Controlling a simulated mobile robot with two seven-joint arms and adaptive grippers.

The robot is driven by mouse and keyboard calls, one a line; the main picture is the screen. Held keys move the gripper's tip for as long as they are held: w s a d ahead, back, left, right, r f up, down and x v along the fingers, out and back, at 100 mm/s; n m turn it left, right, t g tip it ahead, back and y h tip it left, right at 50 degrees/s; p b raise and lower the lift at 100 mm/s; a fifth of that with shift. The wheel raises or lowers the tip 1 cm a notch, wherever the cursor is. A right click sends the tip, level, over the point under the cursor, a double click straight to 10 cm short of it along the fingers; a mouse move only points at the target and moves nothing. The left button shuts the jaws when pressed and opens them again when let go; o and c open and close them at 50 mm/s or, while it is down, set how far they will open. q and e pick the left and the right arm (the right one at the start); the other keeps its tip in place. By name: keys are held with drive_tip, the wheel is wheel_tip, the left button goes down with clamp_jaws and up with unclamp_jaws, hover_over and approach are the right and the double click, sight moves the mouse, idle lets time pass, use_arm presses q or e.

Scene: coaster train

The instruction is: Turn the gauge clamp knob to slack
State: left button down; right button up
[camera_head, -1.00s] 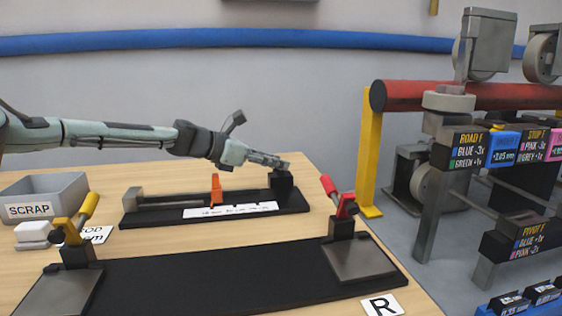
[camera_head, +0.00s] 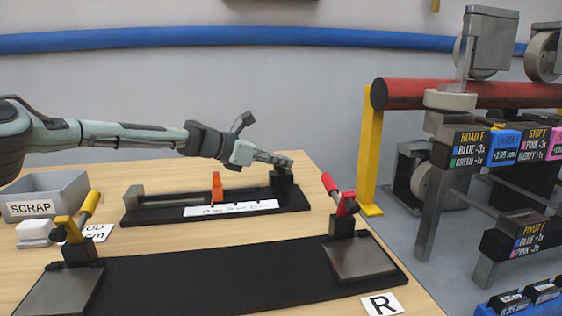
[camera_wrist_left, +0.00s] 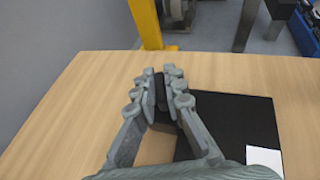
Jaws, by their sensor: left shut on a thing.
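The gauge (camera_head: 160,215) is a long black base on the wooden table, with an orange pointer (camera_head: 217,189) and a white scale strip (camera_head: 232,209). A black clamp block (camera_head: 283,183) stands at its right end. My left gripper (camera_head: 285,161) reaches in from the left over the top of this block. In the left wrist view the fingers of the left gripper (camera_wrist_left: 163,90) are shut on a small dark knob (camera_wrist_left: 161,84), mostly hidden between them. The knob's turn angle cannot be read. My right gripper is not in view.
A grey SCRAP bin (camera_head: 45,197) stands at the left. In front lies a black fixture (camera_head: 215,277) with a yellow-handled clamp (camera_head: 80,220) and a red-handled clamp (camera_head: 338,195). A yellow post (camera_head: 368,150) and red rail stand beyond the right table edge.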

use_arm(q)
drive_tip(key=n+t+y, duration=0.3)
drive_tip(key=n, duration=0.1)
drive_tip(key=shift+s+d+r+t+y, duration=0.1)
drive_tip(key=shift+t+y, duration=0.2)
drive_tip(key=shift+t, duration=0.1)
drive_tip(key=n+t+y, duration=0.2)
drive_tip(key=n+y, duration=0.3)
drive_tip(key=n, duration=0.1)
drive_tip(key=shift+y, duration=0.4)
drive_tip(key=n+y, duration=0.2)
drive_tip(key=y, duration=0.1)
drive_tip(key=n+y, duration=0.1)
drive_tip(key=shift+f+n, duration=0.3)
drive_tip(key=shift+n, duration=0.1)
drive_tip(key=n+y, duration=0.3)
drive_tip(key=shift+g+y, duration=0.3)
drive_tip(key=shift+r+n+g+y, duration=0.15)
drive_tip(key=shift+n+g+y, duration=0.35)
drive_tip(key=shift+n+y, duration=0.4)
drive_tip(key=shift+a, duration=0.2)
drive_tip(key=shift+r+y, duration=0.15)
drive_tip(key=shift+y, duration=0.15)
